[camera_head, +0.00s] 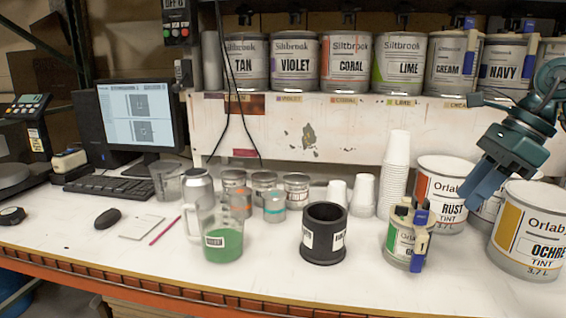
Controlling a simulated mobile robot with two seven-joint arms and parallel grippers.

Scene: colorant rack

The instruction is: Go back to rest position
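My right gripper (480,192) hangs in the air at the right, its teal arm coming in from the right edge. Its blue fingers point down and left, in front of the white RUST can (432,190) in the picture. They overlap from this angle, so I cannot tell if they are open or shut; I see nothing held in them. A small green-labelled can (397,239) with a white and blue clip stands on the table below and left of the gripper. My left gripper is not in view.
The OCHRE can (532,229) stands close to the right arm. A shelf (290,128) above carries several Siltbrook cans. A black cylinder (323,235), a green-filled jug (222,236) and paper cups (396,165) stand mid-table. The front table strip is mostly clear.

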